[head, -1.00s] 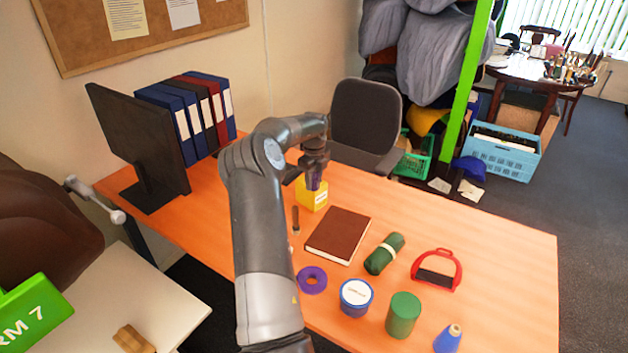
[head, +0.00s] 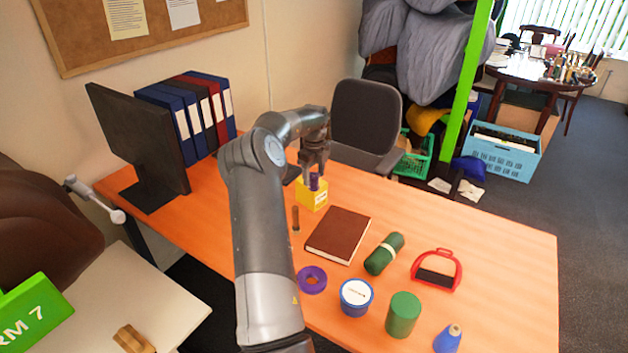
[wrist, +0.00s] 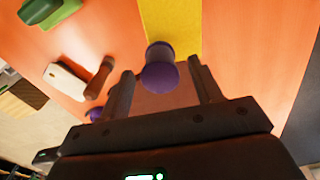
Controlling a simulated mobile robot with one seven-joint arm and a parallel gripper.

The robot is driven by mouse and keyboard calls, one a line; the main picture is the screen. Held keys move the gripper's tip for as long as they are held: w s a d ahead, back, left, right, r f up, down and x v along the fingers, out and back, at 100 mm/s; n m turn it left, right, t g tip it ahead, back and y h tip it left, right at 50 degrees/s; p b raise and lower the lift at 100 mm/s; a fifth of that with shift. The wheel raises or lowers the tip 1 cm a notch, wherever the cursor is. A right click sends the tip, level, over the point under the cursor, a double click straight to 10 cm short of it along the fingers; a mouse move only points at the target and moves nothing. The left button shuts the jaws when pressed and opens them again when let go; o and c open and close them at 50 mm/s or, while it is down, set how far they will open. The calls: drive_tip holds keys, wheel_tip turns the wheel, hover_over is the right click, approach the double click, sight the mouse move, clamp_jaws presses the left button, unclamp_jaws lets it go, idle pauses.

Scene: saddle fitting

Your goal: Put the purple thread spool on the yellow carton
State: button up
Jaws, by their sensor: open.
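The purple thread spool (head: 314,182) stands upright on top of the yellow carton (head: 312,199). In the wrist view the spool (wrist: 160,70) shows against the yellow carton top (wrist: 172,22), between and just beyond my finger tips. My gripper (head: 314,168) is open directly above the spool, with its fingers (wrist: 162,82) apart on either side and a gap on each side of it. Part of the carton's top is hidden by the spool and my gripper.
A brown book (head: 338,235), a dark-handled tool (head: 296,218), a purple ring (head: 312,280), a green roll (head: 384,254) and a blue tin (head: 356,297) lie nearer on the desk. A monitor (head: 140,145) and binders (head: 190,115) stand left.

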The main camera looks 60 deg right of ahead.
sight(314, 175)
wheel_tip(314, 175, up, 10)
drive_tip(key=f, duration=0.1)
drive_tip(key=w+a+r+n+t, duration=0.1)
drive_tip(key=w+a+r+n, duration=0.25)
drive_tip(key=a+r, duration=0.35)
drive_tip(key=w+a+r+n+t, duration=0.15)
drive_tip(key=a+r+n, duration=0.3)
drive_tip(key=a, duration=0.45)
drive_tip(key=a+r+n, duration=0.3)
drive_tip(key=a+n, duration=0.2)
drive_tip(key=a, duration=0.5)
drive_tip(key=a+r+n, duration=0.2)
drive_tip(key=a+n, duration=0.3)
drive_tip(key=a, duration=0.5)
drive_tip(key=s+a+n+t, duration=0.1)
drive_tip(key=s+a+n, duration=0.3)
drive_tip(key=a, duration=0.5)
drive_tip(key=s+a+n+t, duration=0.1)
drive_tip(key=s+a+n, duration=0.2)
drive_tip(key=a+n, duration=0.45)
drive_tip(key=s+a+f+n+t, duration=0.1)
drive_tip(key=s+a+f+n, duration=0.3)
drive_tip(key=s+a+n, duration=0.4)
drive_tip(key=s+a, duration=0.2)
drive_tip(key=a, duration=0.1)
drive_tip(key=shift+a+f, duration=0.25)
drive_tip(key=shift+f, duration=0.1)
